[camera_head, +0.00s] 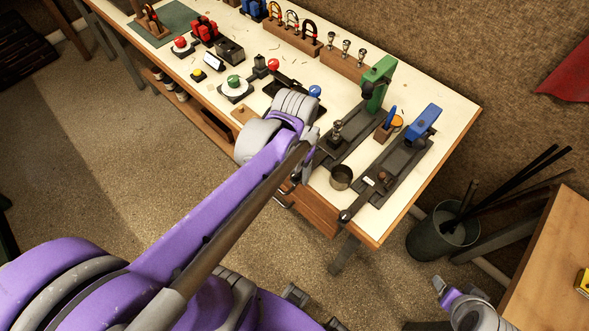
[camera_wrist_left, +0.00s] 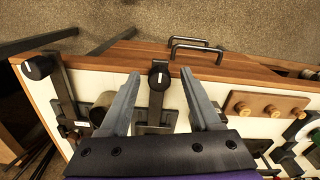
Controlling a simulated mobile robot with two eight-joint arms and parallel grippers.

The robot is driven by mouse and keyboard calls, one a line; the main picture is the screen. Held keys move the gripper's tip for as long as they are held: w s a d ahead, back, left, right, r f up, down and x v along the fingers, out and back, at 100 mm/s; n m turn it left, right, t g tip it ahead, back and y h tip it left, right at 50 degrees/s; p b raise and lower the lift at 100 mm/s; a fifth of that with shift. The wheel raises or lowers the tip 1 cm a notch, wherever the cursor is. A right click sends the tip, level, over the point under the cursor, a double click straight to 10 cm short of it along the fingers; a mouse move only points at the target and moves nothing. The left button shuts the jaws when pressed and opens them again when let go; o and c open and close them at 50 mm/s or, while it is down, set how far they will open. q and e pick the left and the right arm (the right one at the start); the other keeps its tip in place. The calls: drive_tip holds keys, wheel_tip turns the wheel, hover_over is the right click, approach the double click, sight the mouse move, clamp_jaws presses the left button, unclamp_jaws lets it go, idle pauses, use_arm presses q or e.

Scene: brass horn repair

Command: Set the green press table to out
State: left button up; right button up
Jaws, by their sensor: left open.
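The green press (camera_head: 377,85) stands at the back right of the bench, its dark slide table (camera_head: 347,137) running toward the front edge. My left gripper (camera_head: 308,165) is at the bench's front edge by this slide, partly hidden by its own arm. In the left wrist view the left gripper (camera_wrist_left: 160,74) is open, its two grey fingers apart. The black knob (camera_wrist_left: 159,81) at the end of the green press's slide shows between the fingers, with gaps on both sides. I cannot tell how far out the slide is.
The blue press (camera_head: 422,122) stands to the right, its slide ending in a black knob (camera_head: 346,215). A metal cup (camera_head: 340,177) stands between the two slides. A round white dial with a green knob (camera_head: 234,82) is farther left. A bucket of rods (camera_head: 440,235) stands beside the bench.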

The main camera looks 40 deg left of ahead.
use_arm(q)
wheel_tip(320, 180, up, 11)
drive_tip(key=shift+p, duration=0.45)
drive_tip(key=shift+f, duration=0.15)
drive_tip(key=s+d+f+m+t, duration=0.1)
drive_tip(key=d+f+t, duration=0.4)
drive_tip(key=d+f, duration=0.2)
wheel_tip(320, 180, down, 2)
drive_tip(key=shift+d+t, duration=0.4)
drive_tip(key=shift+a+r, duration=0.1)
idle(1.6)
